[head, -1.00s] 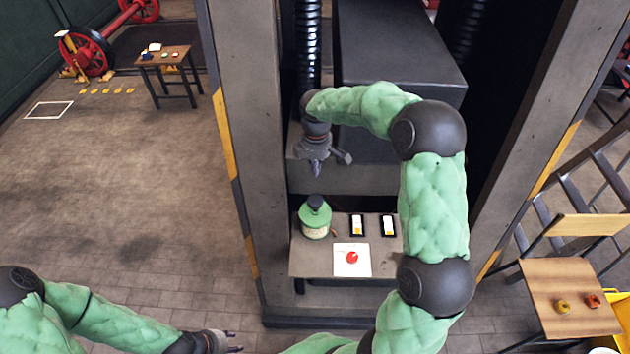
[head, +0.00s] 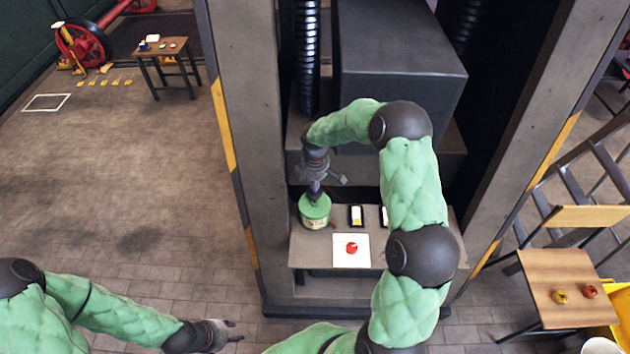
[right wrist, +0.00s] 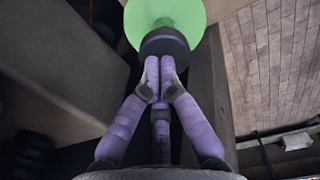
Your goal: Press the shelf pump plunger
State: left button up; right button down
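The shelf pump (head: 315,214), a green-topped round container with a pale label, stands at the left end of the small shelf (head: 310,250). In the right wrist view its green top (right wrist: 165,14) and dark round plunger (right wrist: 165,43) show. My right gripper (head: 316,190) is over the pump, pointing down. Its purple fingers are drawn together, tips at the plunger's edge in the wrist view (right wrist: 160,72); I cannot tell whether they touch or how far the plunger is down. My left gripper (head: 233,331) is low at the left, empty, fingers apart.
A white card with a red button (head: 351,248) lies on the shelf, with two dark-framed cards (head: 356,216) behind it, one partly hidden by my right arm. A grey post (head: 240,150) stands left of the shelf. A wooden table (head: 565,290) stands at the right.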

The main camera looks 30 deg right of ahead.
pick_arm(q)
jog(key=shift+f, duration=0.1)
pick_arm(e)
jog(key=shift+f, duration=0.1)
jog(key=shift+s+f+b, duration=0.1)
jog(key=shift+f+b, duration=1.05)
jog(key=shift+f, duration=0.65)
pick_arm(q)
notch_tip(320, 180, down, 2)
jog(key=shift+s, duration=0.1)
pick_arm(e)
jog(key=shift+a, duration=0.1)
jog(key=shift+r, duration=0.3)
notch_tip(320, 180, up, 4)
jog(key=p, duration=0.3)
jog(key=shift+r, duration=0.15)
pick_arm(q)
jog(key=shift+s+d+r+b, duration=0.15)
jog(key=shift+d+r, duration=0.2)
jog(key=shift+r, duration=0.25)
jog(key=shift+w+d+r+b, duration=0.15)
jog(key=shift+d+r, duration=0.15)
jog(key=shift+r, duration=0.25)
pick_arm(e)
notch_tip(320, 180, up, 10)
jog(key=shift+f, duration=0.25)
pick_arm(q)
jog(key=shift+s, duration=0.1)
pick_arm(e)
jog(key=shift+s, duration=0.1)
